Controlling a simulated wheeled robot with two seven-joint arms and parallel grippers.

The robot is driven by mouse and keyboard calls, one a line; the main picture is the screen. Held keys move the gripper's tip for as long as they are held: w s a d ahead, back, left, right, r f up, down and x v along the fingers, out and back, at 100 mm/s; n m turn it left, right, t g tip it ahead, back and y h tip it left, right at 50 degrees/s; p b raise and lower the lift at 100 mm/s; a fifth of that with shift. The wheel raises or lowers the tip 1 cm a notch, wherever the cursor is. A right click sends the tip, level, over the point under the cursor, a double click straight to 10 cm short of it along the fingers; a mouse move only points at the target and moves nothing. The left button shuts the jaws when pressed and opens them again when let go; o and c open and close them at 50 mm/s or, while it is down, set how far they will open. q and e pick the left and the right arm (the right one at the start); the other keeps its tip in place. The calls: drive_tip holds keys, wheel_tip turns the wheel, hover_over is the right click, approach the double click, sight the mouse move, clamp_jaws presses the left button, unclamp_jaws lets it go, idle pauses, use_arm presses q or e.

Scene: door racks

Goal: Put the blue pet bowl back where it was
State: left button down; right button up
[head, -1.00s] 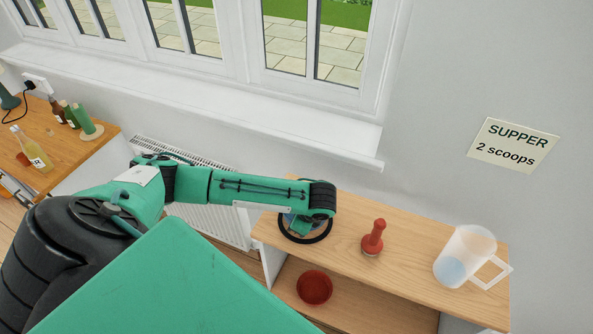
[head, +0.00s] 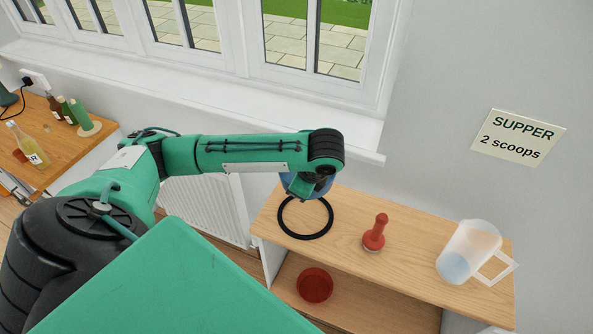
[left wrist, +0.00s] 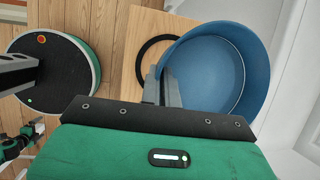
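The blue pet bowl (head: 323,187) hangs below my left wrist in the head view, partly hidden by the arm. In the left wrist view the bowl (left wrist: 207,72) is large and looks empty inside. My left gripper (left wrist: 162,88) is shut on its rim at the near left side. The bowl is held above the wooden shelf top (head: 345,205), clear of it. A black ring (head: 284,222) lies on the left end of the shelf top below the bowl; it also shows in the left wrist view (left wrist: 143,60).
A red-handled object (head: 375,232) stands right of the ring, and a clear jug (head: 470,250) stands at the right end. A red bowl (head: 315,285) sits on the lower shelf. A window sill (head: 365,150) juts out behind. A side table (head: 60,150) holds bottles at left.

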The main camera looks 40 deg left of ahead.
use_arm(q)
drive_tip(key=shift+r+p, duration=0.3)
drive_tip(key=shift+r, duration=1.05)
drive_tip(key=shift+r, duration=0.1)
